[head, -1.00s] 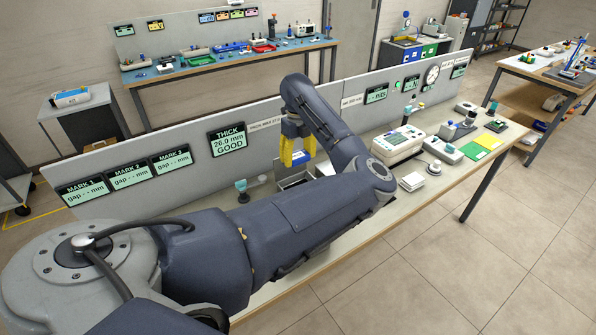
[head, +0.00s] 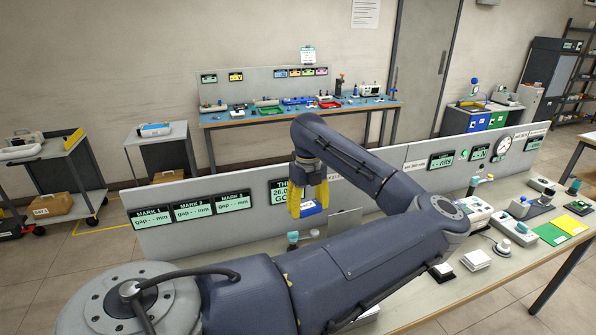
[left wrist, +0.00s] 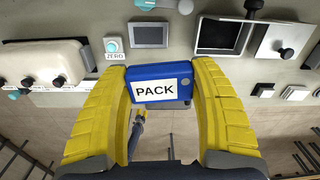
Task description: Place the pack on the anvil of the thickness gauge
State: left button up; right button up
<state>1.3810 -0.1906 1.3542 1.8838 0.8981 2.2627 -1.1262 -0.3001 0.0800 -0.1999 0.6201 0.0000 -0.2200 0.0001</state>
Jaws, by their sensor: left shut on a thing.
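The pack is a blue block with a white label reading PACK (left wrist: 157,91). My left gripper (left wrist: 159,88) has its yellow fingers closed on the pack's two sides. In the head view the left gripper (head: 308,190) points down in front of the bench panel, with the blue pack (head: 311,208) at its fingertips, raised above the bench. The THICK display (head: 279,191) on the panel is partly covered by the gripper. A teal-topped part (head: 293,239) stands on the bench below it, mostly hidden by my arm. I cannot make out the gauge's anvil. My right gripper is not in view.
The left wrist view shows a ZERO button (left wrist: 114,45), a small grey screen (left wrist: 149,35), a dark open tray (left wrist: 222,36) and a cream instrument (left wrist: 45,62). A white block (head: 476,259) and green and yellow mats (head: 565,229) lie to the right on the bench.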

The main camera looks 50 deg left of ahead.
pick_arm(q)
jog(key=s, duration=0.2)
jog(key=shift+s+a+m, duration=0.1)
jog(key=shift+s+m, duration=0.2)
jog(key=shift+m, duration=0.4)
notch_tip(320, 180, down, 20)
jog(key=shift+f, duration=0.1)
dwell(0.3)
jog(key=o, duration=1.2)
notch_tip(320, 180, up, 12)
jog(key=shift+r, duration=0.15)
